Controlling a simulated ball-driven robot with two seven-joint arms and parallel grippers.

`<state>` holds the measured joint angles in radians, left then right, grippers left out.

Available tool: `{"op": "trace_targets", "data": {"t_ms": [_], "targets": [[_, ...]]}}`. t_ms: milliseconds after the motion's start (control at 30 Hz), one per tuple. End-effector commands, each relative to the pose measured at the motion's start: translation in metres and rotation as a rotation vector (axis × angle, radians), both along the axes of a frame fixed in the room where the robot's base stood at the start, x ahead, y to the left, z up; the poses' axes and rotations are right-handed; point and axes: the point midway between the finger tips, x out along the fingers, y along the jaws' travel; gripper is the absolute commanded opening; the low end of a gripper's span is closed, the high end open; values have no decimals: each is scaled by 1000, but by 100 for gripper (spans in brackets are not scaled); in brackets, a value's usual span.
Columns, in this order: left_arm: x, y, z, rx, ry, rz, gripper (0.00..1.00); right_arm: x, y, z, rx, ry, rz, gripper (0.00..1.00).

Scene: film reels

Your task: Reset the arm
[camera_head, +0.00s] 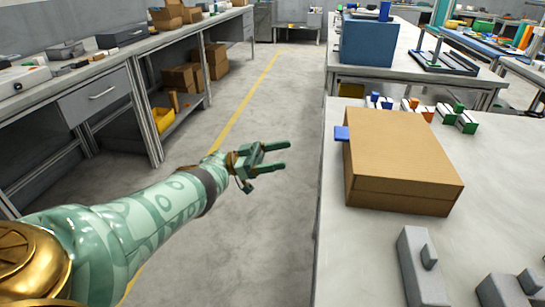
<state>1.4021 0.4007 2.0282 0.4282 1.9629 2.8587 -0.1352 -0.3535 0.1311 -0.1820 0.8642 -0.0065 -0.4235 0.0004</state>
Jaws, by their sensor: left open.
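My left gripper (279,157) is open and empty, with its two green fingers pointing right. It hangs over the floor aisle, left of the table edge and apart from everything on the table. My left arm (150,215), pale green and patterned, reaches in from the lower left. My right gripper is not in view. No film reel can be made out.
A pale table (370,235) on the right bears a cardboard box (400,150), a blue piece (342,133) at the box's left side, grey blocks (420,265) and several small coloured pieces. A workbench (60,90) stands at left. The floor aisle (255,120) is clear.

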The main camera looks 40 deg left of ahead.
Motion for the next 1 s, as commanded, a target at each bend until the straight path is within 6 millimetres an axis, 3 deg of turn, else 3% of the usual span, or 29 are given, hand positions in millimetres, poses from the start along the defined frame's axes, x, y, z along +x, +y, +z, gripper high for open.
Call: {"op": "trace_targets", "data": {"t_ms": [267, 800, 900, 967, 1000], "targets": [[-9, 14, -6, -1, 0, 0, 76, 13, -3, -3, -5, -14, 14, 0], [-8, 13, -9, 16, 4, 0, 76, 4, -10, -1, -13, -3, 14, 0], [-9, 5, -32, 147, 30, -11, 76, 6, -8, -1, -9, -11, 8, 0], [-12, 0, -64, 314, 78, -36, 76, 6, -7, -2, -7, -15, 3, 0], [-19, 0, -93, 470, 122, -70, 76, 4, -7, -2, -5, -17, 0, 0]]}}
